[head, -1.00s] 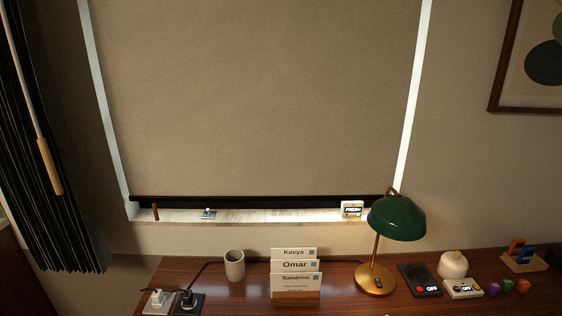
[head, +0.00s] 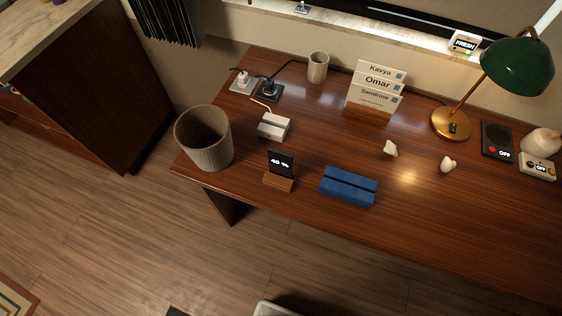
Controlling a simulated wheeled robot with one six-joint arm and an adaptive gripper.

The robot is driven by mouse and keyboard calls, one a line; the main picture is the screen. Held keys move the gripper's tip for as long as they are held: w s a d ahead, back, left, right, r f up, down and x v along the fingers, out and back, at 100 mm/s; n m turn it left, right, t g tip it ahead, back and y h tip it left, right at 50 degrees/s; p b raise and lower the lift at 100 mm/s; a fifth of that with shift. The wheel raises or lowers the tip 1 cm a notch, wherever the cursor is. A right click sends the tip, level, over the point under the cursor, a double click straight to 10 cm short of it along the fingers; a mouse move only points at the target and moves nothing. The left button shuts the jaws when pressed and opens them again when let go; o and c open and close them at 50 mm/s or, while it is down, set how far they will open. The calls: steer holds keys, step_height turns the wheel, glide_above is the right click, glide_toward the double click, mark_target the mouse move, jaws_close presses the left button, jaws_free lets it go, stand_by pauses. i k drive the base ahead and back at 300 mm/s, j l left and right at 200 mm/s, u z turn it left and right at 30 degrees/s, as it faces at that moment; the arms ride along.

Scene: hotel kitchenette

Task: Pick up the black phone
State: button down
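A small black phone-like slab (head: 281,161) stands upright, leaning slightly, in a wooden stand (head: 278,183) on the desk, left of centre in the head view. Its dark face shows white text that looks like "40 %". It is the thing that best fits the black phone. Its lower edge is hidden in the stand. A blue slotted block (head: 348,187) lies just to its right, its slot looking empty. My gripper is not in view.
Two small pale objects lie mid-desk. The front right is clear.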

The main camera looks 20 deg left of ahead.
mark_target(280, 163)
steer(key=i+l+z, duration=0.15)
steer(key=l, duration=0.25)
steer(key=i+l+z, duration=0.1)
steer(key=l, duration=0.35)
steer(key=l+u, duration=0.6)
steer(key=u, duration=0.25)
steer(key=l+u, duration=0.15)
steer(key=u, duration=0.25)
steer(key=k+l+u, duration=0.1)
steer(key=u, duration=0.35)
steer(key=k+l+u, duration=0.1)
steer(key=u, duration=0.3)
steer(key=k+l+u, duration=0.1)
steer(key=u, duration=0.35)
steer(key=k+l, duration=0.05)
